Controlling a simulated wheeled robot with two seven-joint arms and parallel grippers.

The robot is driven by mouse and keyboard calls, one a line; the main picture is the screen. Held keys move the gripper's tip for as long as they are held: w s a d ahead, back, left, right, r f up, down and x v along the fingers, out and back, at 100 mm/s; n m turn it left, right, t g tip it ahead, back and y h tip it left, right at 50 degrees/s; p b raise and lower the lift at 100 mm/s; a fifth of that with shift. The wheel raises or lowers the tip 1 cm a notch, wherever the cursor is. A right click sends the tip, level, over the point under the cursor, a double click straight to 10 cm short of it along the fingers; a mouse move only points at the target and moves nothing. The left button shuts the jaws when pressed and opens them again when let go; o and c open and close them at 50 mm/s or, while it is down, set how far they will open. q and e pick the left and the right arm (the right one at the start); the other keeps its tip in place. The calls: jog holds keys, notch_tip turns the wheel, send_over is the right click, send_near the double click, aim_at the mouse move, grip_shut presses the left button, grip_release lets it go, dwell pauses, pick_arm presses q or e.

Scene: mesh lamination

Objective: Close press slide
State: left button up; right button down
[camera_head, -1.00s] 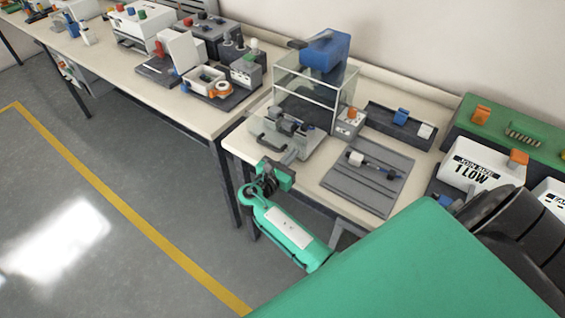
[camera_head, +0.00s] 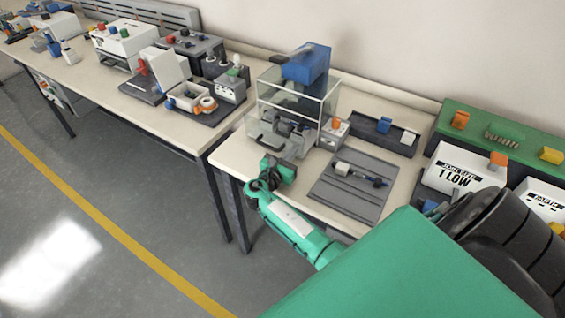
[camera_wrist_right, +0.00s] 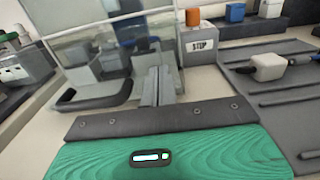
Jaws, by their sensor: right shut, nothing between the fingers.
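The press (camera_head: 300,95) is a clear-walled box with a blue head on top, on the right-hand bench. Its grey slide (camera_head: 282,147) sits mostly within the box, its dark handle (camera_head: 264,139) at the front. The slide's front also shows in the right wrist view (camera_wrist_right: 113,88), with the dark handle (camera_wrist_right: 80,104). My right gripper (camera_head: 288,163) is at the slide's front edge, right of the handle. In the wrist view its fingers (camera_wrist_right: 155,84) are shut and empty, close against the slide; contact is unclear. My left gripper is out of view.
A small box marked STOP with an orange button (camera_head: 334,131) stands right of the press. A grey grooved mat (camera_head: 345,200) holds a small tool. A dark tray with a blue block (camera_head: 384,124) lies behind. Another bench (camera_head: 190,133) with devices is to the left.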

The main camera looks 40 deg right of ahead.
aim_at(305, 136)
jog(key=x, duration=0.8)
jog(key=shift+w+d, duration=0.15)
jog(key=shift+d, duration=0.2)
jog(key=shift+w+d, duration=0.1)
jog(key=shift+d, duration=0.1)
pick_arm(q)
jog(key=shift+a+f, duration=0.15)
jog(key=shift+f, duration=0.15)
pick_arm(e)
jog(key=shift+d+r, duration=0.1)
jog(key=shift+r, duration=0.1)
